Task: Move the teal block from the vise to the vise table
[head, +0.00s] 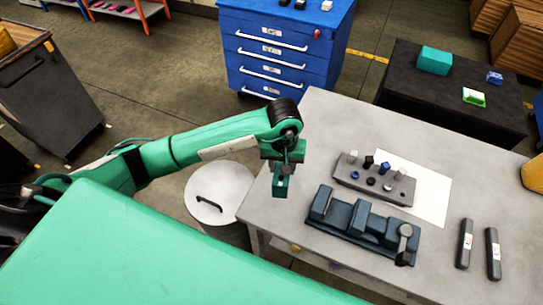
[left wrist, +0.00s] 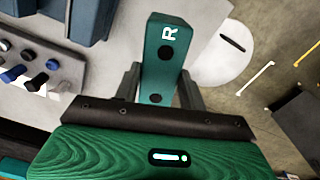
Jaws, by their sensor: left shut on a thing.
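The teal block (left wrist: 165,50), marked with a white R and dark round holes, is between the fingers of my left gripper (left wrist: 160,92), which is shut on it. In the head view, the teal block (head: 281,187) hangs below my left gripper (head: 281,178), near the left edge of the light grey vise table (head: 310,125). It is left of the vise and apart from it; its height over the table is hard to tell. The dark blue-grey vise (head: 352,222) stands on the table, its jaw gap empty. My right gripper is not in view.
A grey holder (head: 375,182) with several pegs stands behind the vise on a white sheet (head: 430,190). Two dark bars (head: 465,243) lie at the right. A round white-lidded bin (head: 218,190) stands beside the table's left edge. The table's back left is clear.

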